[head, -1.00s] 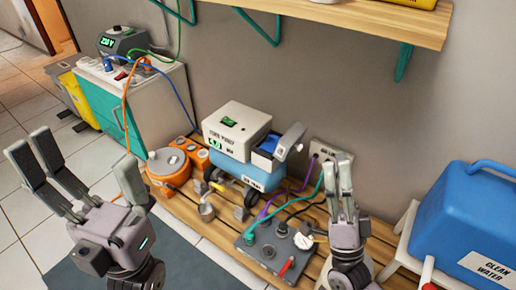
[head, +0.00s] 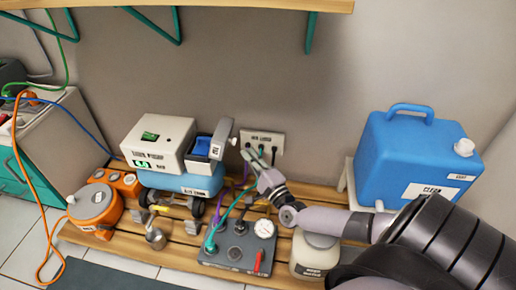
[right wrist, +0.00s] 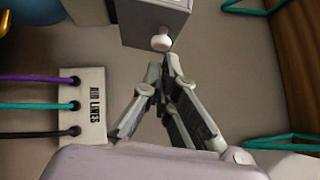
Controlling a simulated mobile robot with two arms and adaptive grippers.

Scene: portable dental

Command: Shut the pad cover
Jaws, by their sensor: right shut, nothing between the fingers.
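The pad cover (head: 221,138) is a grey lid standing raised at the right end of the white box, with a small white knob on its right side. Beside it lies the blue pad (head: 202,147), uncovered. In the right wrist view the grey cover (right wrist: 155,22) and its white knob (right wrist: 161,43) are just beyond the fingertips. My right gripper (head: 249,154) is shut and empty, to the right of the cover and slightly lower in the picture. It also shows in the right wrist view (right wrist: 164,75), apart from the knob. My left gripper is out of view.
The white box (head: 160,143) sits on a blue tank (head: 180,183). The air lines plate (head: 265,143) is on the wall behind my gripper. A grey control box (head: 238,245) with hoses, a bottle (head: 314,256) and a blue water container (head: 415,160) stand nearby.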

